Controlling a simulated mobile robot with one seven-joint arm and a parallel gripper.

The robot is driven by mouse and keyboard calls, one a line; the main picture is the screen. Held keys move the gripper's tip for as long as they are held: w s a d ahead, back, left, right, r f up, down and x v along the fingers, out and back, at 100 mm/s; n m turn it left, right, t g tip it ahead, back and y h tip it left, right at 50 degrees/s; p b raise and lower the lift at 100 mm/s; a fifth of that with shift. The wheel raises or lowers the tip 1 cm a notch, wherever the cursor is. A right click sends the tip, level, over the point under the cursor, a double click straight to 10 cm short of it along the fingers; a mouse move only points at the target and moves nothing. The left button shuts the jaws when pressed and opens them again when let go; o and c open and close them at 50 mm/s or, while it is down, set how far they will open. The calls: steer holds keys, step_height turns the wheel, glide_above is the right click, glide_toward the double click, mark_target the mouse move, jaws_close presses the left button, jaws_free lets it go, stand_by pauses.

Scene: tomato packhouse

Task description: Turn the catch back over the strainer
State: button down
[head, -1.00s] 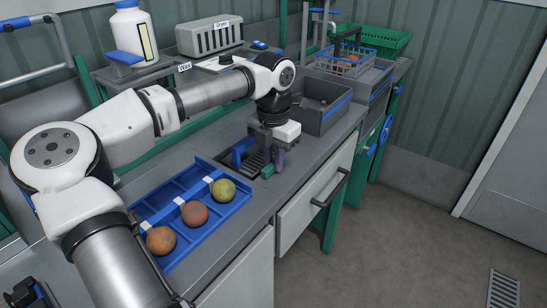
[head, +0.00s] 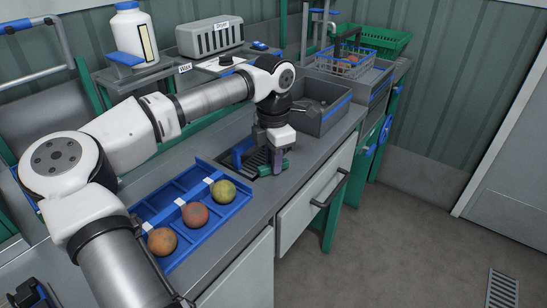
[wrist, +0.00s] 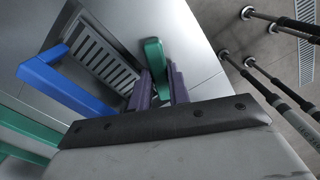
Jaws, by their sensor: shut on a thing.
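The green catch (wrist: 154,58) is a small bar on the grey worktop. My gripper (head: 276,166) is shut on it, with one purple finger on each side in the wrist view (wrist: 160,88). The catch also shows beside the fingers in the head view (head: 263,171). The strainer (wrist: 103,53) is a dark slotted grate in a recess, just left of the catch in the wrist view. The catch lies beside its slots there, not across them. My fingers hide the catch's near end, and my wrist hides part of the strainer in the head view.
A blue bar (wrist: 68,86) stands close by the strainer. A blue tray (head: 226,213) with three tomatoes lies left of my gripper. A grey bin (head: 327,121) stands behind it to the right. The worktop's front edge is close to the catch.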

steer(key=m, duration=0.6)
steer(key=shift+m+p, duration=0.3)
steer(key=m, duration=0.6)
stand_by(0.4)
steer(key=c, duration=1.3)
jaws_free()
step_height(320, 180, up, 14)
steer(key=shift+f, duration=0.1)
